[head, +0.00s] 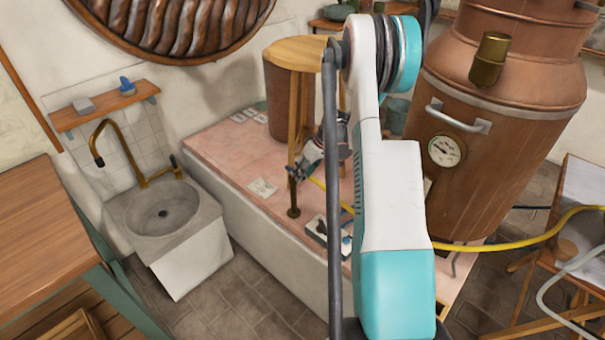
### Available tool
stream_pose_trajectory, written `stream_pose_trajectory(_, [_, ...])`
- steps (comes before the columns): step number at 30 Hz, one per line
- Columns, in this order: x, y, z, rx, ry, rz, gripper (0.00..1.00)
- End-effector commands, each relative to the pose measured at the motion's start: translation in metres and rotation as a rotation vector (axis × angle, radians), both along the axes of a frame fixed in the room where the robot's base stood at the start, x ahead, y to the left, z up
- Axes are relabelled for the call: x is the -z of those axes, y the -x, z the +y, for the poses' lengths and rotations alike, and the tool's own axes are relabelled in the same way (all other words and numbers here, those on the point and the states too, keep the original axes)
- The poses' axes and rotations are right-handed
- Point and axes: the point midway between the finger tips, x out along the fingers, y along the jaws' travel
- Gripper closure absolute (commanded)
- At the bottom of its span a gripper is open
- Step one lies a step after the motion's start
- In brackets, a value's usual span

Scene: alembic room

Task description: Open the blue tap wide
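A small blue part (346,243) shows at the front edge of the pink-topped counter (225,150), beside a pale plate with dark fittings (318,229). It may be the blue tap, but my arm partly covers it and its handle position cannot be made out.
A wooden stool (300,54) and a dark upright rod (293,198) stand on the counter near my gripper. A large copper vessel (500,140) with a gauge is at right, with a yellow hose (500,245). A stone sink (165,205) is at left. Some floor before the counter is clear.

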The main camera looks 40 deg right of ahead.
Motion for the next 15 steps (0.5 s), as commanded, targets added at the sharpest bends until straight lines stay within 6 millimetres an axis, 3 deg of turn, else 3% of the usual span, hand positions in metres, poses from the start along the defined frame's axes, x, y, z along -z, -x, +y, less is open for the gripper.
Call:
stream_pose_trajectory(10, [0.0032, -0.0014, 0.0010, 0.000, 0.000, 0.000, 0.65])
stream_pose_trajectory(15, [0.0030, -0.0014, 0.0010, 0.000, 0.000, 0.000, 1.00])
